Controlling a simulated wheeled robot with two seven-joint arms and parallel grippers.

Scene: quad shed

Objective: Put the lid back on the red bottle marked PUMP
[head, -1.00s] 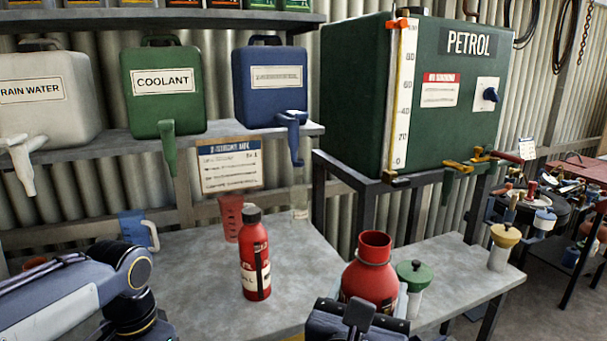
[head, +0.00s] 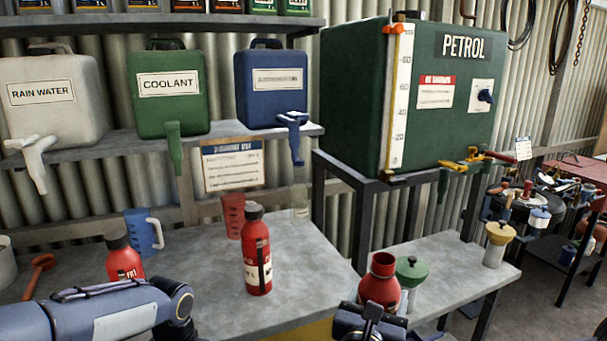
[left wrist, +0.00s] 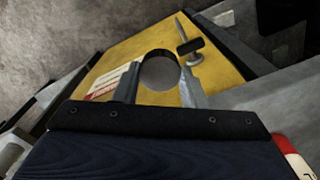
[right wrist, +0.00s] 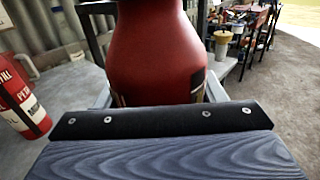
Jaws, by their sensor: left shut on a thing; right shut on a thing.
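My right gripper (right wrist: 155,100) is shut on a red bottle (head: 379,284) whose wide open mouth faces up. Its red body fills the middle of the right wrist view (right wrist: 158,50); its label is mostly hidden, so I cannot read a mark. My left gripper (left wrist: 160,88) is shut on a round grey lid (left wrist: 161,72) with a dark edge, above a yellow surface (left wrist: 125,55). In the head view my left arm comes in low and its gripper is out of sight.
A capped red bottle (head: 256,255) stands mid-bench, and another red bottle (head: 124,258) stands left beside a blue jug (head: 143,235). A green-topped container (head: 411,272) is close to the held bottle. A yellow-topped one (head: 497,243) stands further right. Bare bench (head: 200,265) lies between.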

